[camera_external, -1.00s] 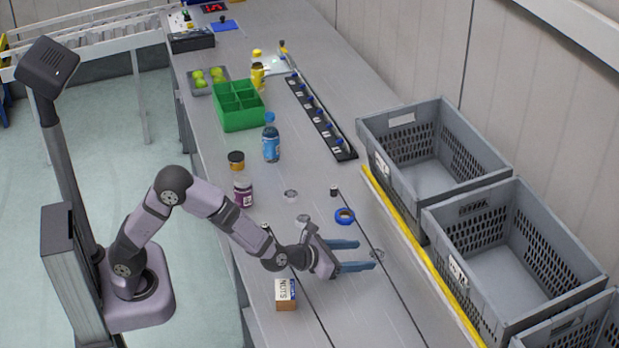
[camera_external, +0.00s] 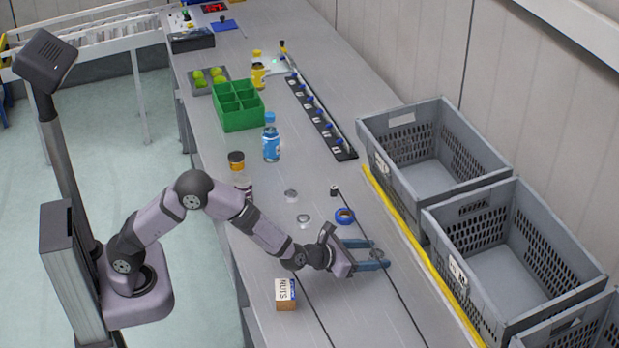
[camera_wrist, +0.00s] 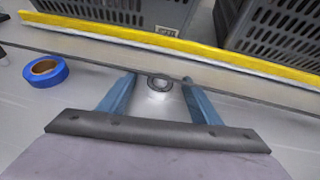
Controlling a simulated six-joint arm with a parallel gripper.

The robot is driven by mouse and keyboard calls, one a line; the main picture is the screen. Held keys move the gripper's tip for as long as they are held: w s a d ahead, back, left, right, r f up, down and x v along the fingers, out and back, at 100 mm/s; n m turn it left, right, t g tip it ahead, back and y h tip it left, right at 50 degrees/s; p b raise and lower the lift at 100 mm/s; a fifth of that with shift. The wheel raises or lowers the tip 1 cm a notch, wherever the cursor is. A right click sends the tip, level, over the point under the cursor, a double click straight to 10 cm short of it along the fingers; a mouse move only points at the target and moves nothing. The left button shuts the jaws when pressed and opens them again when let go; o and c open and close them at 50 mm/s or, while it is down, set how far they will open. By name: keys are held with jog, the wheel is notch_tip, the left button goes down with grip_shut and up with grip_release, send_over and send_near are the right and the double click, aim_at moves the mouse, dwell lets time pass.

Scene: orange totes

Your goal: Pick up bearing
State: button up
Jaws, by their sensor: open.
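The bearing (camera_wrist: 159,83) is a small metal ring lying on the grey table. In the wrist view it sits between the tips of my gripper's blue fingers, with gaps on both sides. My gripper (camera_wrist: 158,88) is open and empty, low over the table. In the external view my gripper (camera_external: 378,254) points right, and the bearing (camera_external: 377,254) shows between its fingers near the tips. I cannot tell whether the fingers touch the table.
A blue tape roll (camera_external: 345,216) lies just behind my gripper, also left in the wrist view (camera_wrist: 46,71). A nuts box (camera_external: 286,294) stands front left. A yellow rail (camera_external: 420,256) and grey crates (camera_external: 512,290) border the right. Round metal pieces (camera_external: 303,220) lie behind my wrist.

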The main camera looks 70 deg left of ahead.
aim_at(372, 256)
jog(key=c, duration=1.2)
notch_tip(372, 256, up, 10)
jog(key=shift+f+p, duration=0.1)
jog(key=shift+p, duration=0.2)
